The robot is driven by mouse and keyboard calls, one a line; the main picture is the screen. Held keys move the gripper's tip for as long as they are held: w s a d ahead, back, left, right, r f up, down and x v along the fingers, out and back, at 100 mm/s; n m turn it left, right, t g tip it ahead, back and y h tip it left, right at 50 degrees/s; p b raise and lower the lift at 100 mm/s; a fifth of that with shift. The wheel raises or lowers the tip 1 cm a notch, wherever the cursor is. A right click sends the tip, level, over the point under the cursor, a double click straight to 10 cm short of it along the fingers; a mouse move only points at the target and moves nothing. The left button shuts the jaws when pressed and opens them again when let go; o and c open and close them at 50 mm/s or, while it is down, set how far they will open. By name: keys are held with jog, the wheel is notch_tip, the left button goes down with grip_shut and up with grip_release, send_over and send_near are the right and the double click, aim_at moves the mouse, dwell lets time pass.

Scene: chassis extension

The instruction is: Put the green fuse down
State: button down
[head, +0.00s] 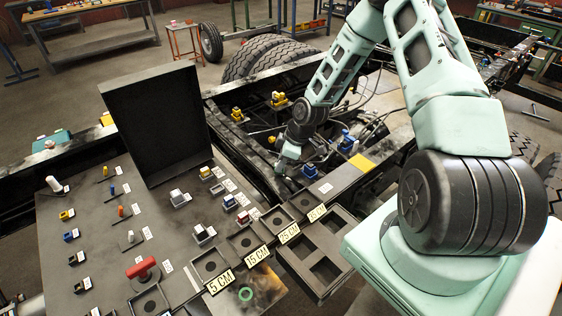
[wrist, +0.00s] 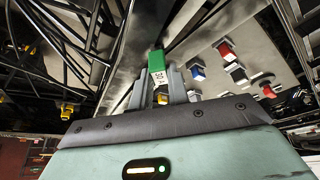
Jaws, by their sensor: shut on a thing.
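The green fuse (wrist: 156,62) shows in the wrist view, with a white label reading "30 A". My gripper (wrist: 157,78) is shut on it, one grey finger on each side. In the head view my gripper (head: 284,164) hangs over the dark chassis opening, just beyond the right edge of the workbench (head: 105,230). I cannot make out the fuse in the head view. The wrist view looks tilted, and the fuse appears clear of any surface there.
The bench carries several small coloured parts with white labels, a red-handled part (head: 141,268) and a tall black panel (head: 155,120). Square trays with cm labels (head: 258,255) line its right side. Blue (head: 347,142) and yellow (head: 237,114) parts sit within the chassis among cables.

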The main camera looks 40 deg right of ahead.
jog(key=shift+f, duration=0.15)
jog(key=c, duration=1.3)
grip_release()
jog(key=shift+c, duration=0.2)
